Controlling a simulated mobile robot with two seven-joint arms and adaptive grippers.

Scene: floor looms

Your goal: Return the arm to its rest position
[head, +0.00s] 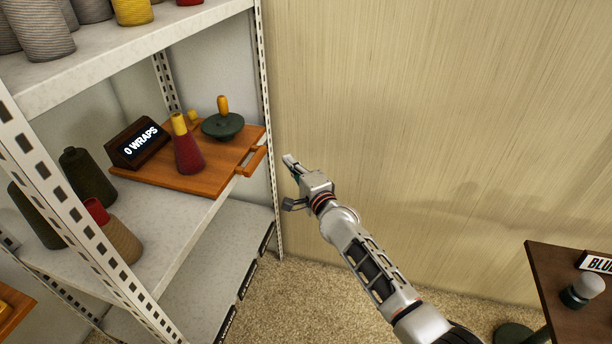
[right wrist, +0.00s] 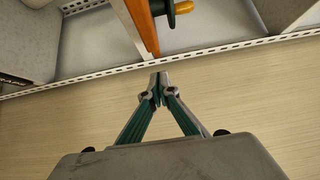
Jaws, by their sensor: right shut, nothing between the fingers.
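My right gripper (head: 289,161) is in front of the plain wall, just right of the shelf's front post. It is shut and holds nothing. In the right wrist view its fingertips (right wrist: 158,80) meet, with the shelf's perforated edge just past them. My right arm reaches up to it from the lower right of the head view. My left gripper is not in view.
A dark table (head: 556,268) stands at right. Free room lies before the wall (head: 430,120).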

